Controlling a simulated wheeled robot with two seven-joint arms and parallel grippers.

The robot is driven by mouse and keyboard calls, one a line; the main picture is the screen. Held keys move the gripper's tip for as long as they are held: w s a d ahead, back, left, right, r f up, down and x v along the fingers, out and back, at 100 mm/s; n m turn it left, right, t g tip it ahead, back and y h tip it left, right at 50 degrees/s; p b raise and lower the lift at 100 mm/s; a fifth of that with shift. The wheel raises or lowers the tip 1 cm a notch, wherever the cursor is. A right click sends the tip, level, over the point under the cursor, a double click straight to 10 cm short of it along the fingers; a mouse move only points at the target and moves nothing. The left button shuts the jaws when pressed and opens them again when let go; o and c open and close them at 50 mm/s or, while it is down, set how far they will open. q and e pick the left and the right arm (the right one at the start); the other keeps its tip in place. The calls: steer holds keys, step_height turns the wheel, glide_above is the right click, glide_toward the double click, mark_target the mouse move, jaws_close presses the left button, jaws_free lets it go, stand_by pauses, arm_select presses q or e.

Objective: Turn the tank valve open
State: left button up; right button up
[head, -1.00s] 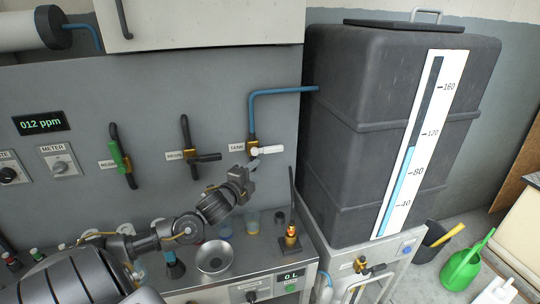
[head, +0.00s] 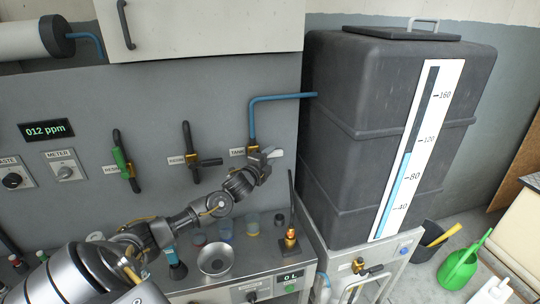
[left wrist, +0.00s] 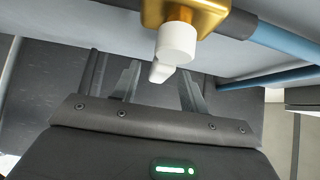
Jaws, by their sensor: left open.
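The tank valve is on the grey wall panel, beside the TANK label (head: 237,152). Its white handle (head: 277,153) points right, roughly level, and is partly hidden behind my left gripper (head: 263,159). In the left wrist view the valve's brass body (left wrist: 190,14) and white handle (left wrist: 176,44) are just ahead of my left gripper (left wrist: 160,84). Its two fingers are open, and the handle's end shows between them; I cannot tell whether they touch it. A blue pipe (head: 280,97) runs from the valve to the dark tank (head: 350,95). My right gripper is not in view.
Two other valves, with a green handle (head: 122,160) and a black handle (head: 208,162), are on the panel to the left. Below, the bench holds a metal bowl (head: 215,258) and a brass fitting (head: 290,241). The tank stands close on the right.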

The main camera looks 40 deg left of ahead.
arm_select(q)
steer(key=shift+w, duration=0.2)
jaws_close()
stand_by(0.3)
